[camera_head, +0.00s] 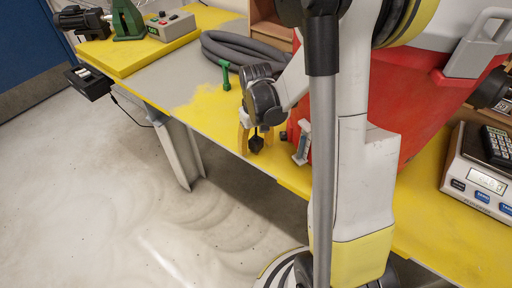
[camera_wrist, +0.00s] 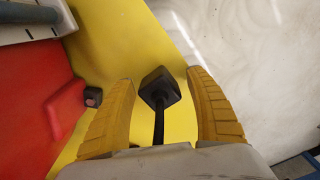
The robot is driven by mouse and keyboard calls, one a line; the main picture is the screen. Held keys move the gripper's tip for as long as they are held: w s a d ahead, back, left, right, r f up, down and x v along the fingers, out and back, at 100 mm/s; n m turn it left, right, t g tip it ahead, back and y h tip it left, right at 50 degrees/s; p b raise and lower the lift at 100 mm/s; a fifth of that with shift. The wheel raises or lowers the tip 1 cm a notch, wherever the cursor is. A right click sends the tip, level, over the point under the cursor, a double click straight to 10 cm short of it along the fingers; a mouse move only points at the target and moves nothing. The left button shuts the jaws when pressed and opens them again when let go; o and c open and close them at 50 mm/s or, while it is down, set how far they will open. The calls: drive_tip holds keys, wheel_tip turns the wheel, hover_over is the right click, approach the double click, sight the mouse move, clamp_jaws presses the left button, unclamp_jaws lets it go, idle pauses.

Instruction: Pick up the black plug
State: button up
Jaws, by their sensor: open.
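A black plug (camera_wrist: 160,88) with a blocky head and a thin dark stem shows between the yellow fingers of my gripper (camera_wrist: 163,105) in the wrist view. There is a gap on both sides of its head, and the palm hides the lower end of its stem. In the head view my gripper (camera_head: 252,140) points down over the front edge of the yellow table, and the dark plug (camera_head: 257,144) shows at its fingertips. I cannot tell whether the plug rests on the table. My gripper is open.
A red case (camera_head: 400,95) stands right of the gripper, with a small dark block (camera_head: 283,135) and a grey-white bracket (camera_head: 303,143) near it. A green part (camera_head: 225,75) and a grey hose (camera_head: 240,48) lie behind. A scale (camera_head: 480,180) stands far right.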

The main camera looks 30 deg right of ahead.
clamp_jaws()
